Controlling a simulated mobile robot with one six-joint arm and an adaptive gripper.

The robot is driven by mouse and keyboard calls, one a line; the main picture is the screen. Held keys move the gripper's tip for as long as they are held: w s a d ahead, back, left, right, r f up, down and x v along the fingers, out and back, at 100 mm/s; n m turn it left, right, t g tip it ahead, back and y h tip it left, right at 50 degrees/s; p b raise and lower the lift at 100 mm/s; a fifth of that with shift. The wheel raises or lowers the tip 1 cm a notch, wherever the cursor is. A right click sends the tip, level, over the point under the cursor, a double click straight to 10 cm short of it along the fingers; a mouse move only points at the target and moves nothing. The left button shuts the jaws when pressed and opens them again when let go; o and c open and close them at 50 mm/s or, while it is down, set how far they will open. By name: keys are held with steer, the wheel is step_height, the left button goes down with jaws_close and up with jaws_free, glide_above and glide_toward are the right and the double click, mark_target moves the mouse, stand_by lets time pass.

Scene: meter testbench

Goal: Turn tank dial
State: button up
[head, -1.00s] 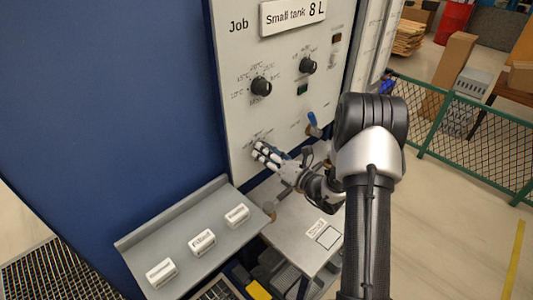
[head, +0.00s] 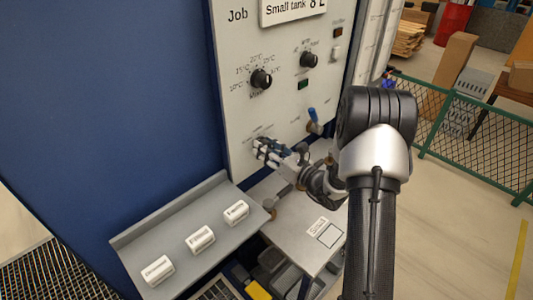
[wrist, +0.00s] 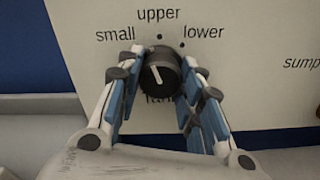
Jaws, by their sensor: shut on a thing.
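The tank dial (wrist: 160,73) is a round black knob on the pale panel, centred in the wrist view. Its white pointer line leans slightly left of straight up, between the "small" and "upper" labels. The "lower" label is at its upper right. My gripper (wrist: 160,88) is shut on the dial, with a blue-padded finger on each side of it. In the head view my gripper (head: 262,150) is at the lower left of the panel and hides most of the dial. The word under the dial is partly covered.
The panel (head: 235,110) also carries a temperature dial (head: 261,79), another black dial (head: 309,60) and a blue-handled valve (head: 313,118). A sign above reads "Small tank 8 L". A grey shelf (head: 150,238) with three white labelled blocks juts out below left.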

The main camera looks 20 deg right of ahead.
steer(key=n+b, duration=0.4)
steer(key=shift+n, duration=0.7)
steer(key=o, duration=1.1)
steer(key=shift+c, duration=0.2)
steer(key=shift+d, duration=0.1)
steer(key=v, duration=1.2)
